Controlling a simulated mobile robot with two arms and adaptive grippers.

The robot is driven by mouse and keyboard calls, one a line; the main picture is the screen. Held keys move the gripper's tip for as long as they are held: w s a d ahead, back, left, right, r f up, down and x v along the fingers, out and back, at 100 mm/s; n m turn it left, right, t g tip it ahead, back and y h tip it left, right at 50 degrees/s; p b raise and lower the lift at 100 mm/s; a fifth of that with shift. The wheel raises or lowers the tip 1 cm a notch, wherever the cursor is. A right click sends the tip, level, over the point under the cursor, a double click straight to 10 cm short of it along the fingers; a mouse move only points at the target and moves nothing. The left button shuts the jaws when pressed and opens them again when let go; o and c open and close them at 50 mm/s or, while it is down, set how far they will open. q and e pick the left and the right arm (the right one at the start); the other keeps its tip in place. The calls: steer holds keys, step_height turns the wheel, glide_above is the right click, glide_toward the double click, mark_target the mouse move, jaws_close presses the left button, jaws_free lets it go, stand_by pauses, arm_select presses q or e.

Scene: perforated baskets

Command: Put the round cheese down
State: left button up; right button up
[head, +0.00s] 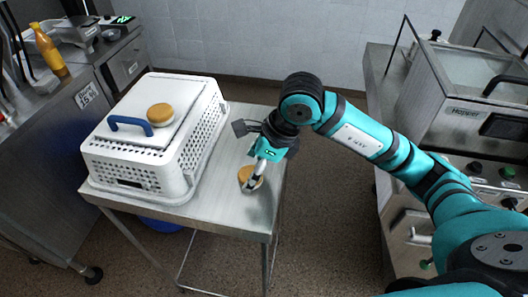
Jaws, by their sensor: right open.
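A round orange-brown cheese (248,179) rests on the steel table (232,212), near its right edge. My right gripper (249,153) is open just above and beside it. One of its fingers crosses in front of the cheese and hides part of it; I cannot tell whether they touch. A second similar round orange-brown piece (160,112) lies on the closed lid of the white perforated basket (186,160). My left gripper is not in view.
The basket, with a blue handle (130,125) on its lid, fills the table's left part. A counter with a yellow bottle (48,48) stands at the left. A machine marked Hopper (465,108) stands at the right. The table's front right is clear.

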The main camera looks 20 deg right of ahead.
steer(key=b+v, duration=0.1)
steer(key=v, duration=0.8)
steer(key=shift+r, duration=0.15)
steer(key=shift+s+d, duration=0.1)
stand_by(1.3)
